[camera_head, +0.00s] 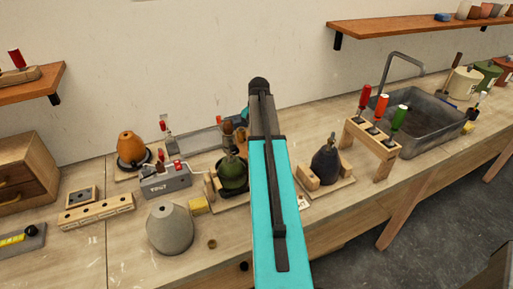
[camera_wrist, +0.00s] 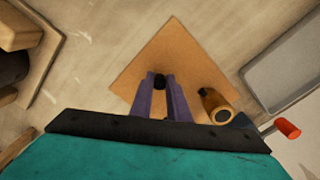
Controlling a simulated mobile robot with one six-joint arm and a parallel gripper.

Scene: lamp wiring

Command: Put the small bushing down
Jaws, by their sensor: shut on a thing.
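In the wrist view my gripper (camera_wrist: 160,84) points down with its two purple fingers close together. They are shut on a small black piece, the small bushing (camera_wrist: 159,81), which shows at the fingertips. It is above a square orange-brown mat (camera_wrist: 185,50); I cannot tell whether the bushing touches it. In the head view my teal arm hides the gripper and the bushing.
A grey tray (camera_wrist: 272,62) and a red handle (camera_wrist: 287,129) lie farther right. In the head view, a dark green lamp body (camera_head: 232,172) and a black one (camera_head: 326,163) flank my arm.

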